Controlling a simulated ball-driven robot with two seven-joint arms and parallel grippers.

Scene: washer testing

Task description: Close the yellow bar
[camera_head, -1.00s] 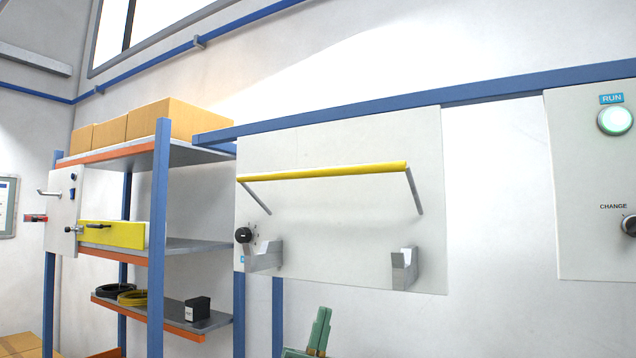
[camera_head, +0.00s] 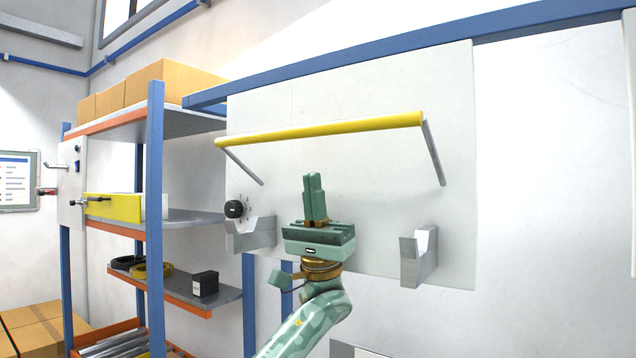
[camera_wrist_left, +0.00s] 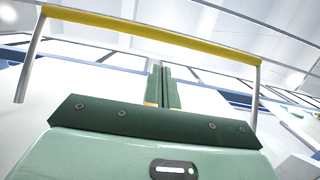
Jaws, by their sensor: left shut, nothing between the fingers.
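The yellow bar (camera_head: 330,129) is raised in front of a white panel (camera_head: 300,105), held at its ends by two grey arms. It also spans the top of the left wrist view (camera_wrist_left: 150,36). Two grey notched brackets stand lower on the panel, the left one (camera_head: 250,233) and the right one (camera_head: 418,256); the bar is apart from both. My left gripper (camera_head: 314,180) points upward below the bar, between the brackets, with its fingers together and empty. In the left wrist view its fingers (camera_wrist_left: 162,72) are below the bar, not visibly touching it. My right gripper is not in view.
A black knob (camera_head: 234,209) sits beside the left bracket. A shelf rack (camera_head: 155,200) with cardboard boxes (camera_head: 170,82) stands to the left. A blue rail (camera_head: 400,45) runs along the panel's top. The space right of my gripper, before the panel, looks clear.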

